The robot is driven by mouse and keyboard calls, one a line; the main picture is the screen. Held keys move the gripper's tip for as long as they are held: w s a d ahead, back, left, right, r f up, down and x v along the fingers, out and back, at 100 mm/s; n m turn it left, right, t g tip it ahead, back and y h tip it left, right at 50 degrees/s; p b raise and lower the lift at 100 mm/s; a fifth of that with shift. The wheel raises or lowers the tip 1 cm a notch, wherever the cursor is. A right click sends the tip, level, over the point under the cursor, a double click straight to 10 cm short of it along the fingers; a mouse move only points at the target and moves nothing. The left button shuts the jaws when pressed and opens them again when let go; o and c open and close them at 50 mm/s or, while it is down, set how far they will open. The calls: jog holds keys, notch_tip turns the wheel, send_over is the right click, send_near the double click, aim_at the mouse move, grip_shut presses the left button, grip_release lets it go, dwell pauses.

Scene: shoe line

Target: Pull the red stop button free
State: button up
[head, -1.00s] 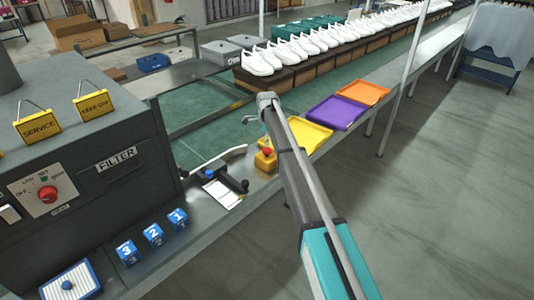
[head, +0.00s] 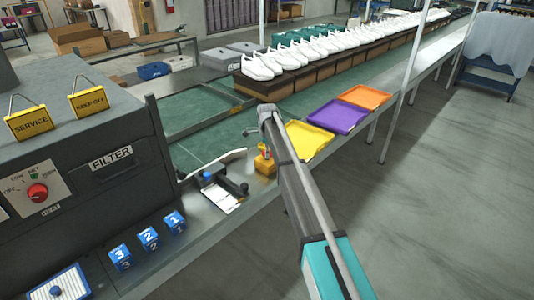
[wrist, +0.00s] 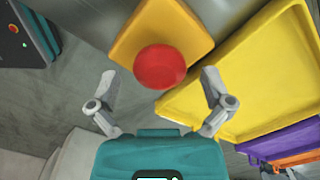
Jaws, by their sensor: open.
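The red stop button (wrist: 160,66) is a round red knob on a yellow box (wrist: 143,28). In the wrist view it lies between and slightly beyond my open fingers, with no finger touching it that I can see. My gripper (wrist: 160,78) is open and empty, one finger on each side of the button. In the head view the yellow box (head: 264,164) stands on the metal bench edge, and a finger of my gripper partly covers the red top.
A yellow tray (head: 306,141) is close beside the button box on the right, with a purple tray (head: 338,116) and an orange tray (head: 363,97) farther along. A clipboard (head: 222,192) lies to the left. Blue numbered blocks (head: 149,239) stand nearer the front.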

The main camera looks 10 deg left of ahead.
jog(key=c, duration=1.3)
jog(key=shift+r+p, duration=0.85)
jog(key=shift+a+f, duration=0.1)
jog(key=shift+c, duration=0.2)
jog(key=o, duration=1.3)
jog(key=shift+o, duration=0.2)
